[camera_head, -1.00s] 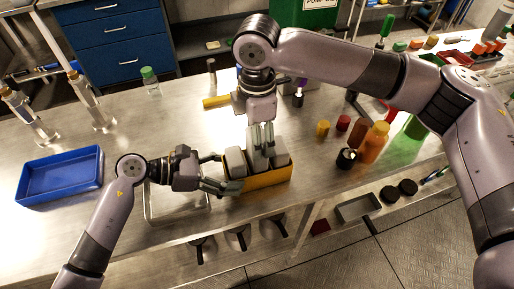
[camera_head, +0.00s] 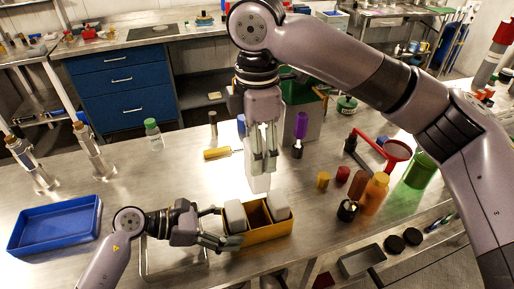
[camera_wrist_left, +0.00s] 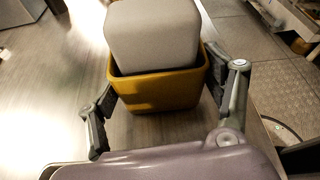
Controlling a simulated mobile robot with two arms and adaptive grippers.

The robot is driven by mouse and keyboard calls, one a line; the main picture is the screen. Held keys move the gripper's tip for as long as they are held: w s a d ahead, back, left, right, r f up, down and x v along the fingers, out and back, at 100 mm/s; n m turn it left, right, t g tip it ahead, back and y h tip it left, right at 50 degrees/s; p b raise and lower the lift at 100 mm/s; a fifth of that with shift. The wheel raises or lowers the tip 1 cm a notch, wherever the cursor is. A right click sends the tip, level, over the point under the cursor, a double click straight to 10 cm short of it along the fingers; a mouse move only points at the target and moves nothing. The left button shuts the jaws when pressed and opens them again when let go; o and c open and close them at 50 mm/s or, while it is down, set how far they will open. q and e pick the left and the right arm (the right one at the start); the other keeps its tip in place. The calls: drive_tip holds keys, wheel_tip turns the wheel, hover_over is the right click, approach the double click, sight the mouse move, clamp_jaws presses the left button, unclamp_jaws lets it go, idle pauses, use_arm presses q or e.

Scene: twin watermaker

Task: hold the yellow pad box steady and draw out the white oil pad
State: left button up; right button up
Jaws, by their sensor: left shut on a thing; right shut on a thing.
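The yellow pad box (camera_head: 262,235) stands on the steel bench. One grey-white pad (camera_head: 235,214) is in its left end and another (camera_head: 279,206) in its right end; the middle slot between them looks empty. My right gripper (camera_head: 262,160) points down and is shut on a white oil pad (camera_head: 258,180), held above the middle of the box. My left gripper (camera_head: 226,227) is shut on the left end of the yellow box. In the left wrist view its fingers are on either side of the yellow box (camera_wrist_left: 160,92), with the near pad (camera_wrist_left: 152,36) standing above the rim.
A blue tray (camera_head: 55,228) lies at the left, and a wire-framed tray (camera_head: 150,262) is under my left arm. An orange bottle (camera_head: 373,197), a green bottle (camera_head: 420,170) and small jars stand at the right. A yellow-handled tool (camera_head: 218,153) lies behind the box.

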use_arm(q)
drive_tip(key=shift+f, duration=0.15)
use_arm(e)
drive_tip(key=c, duration=0.4)
use_arm(q)
drive_tip(key=o, duration=1.3)
drive_tip(key=shift+c, duration=0.2)
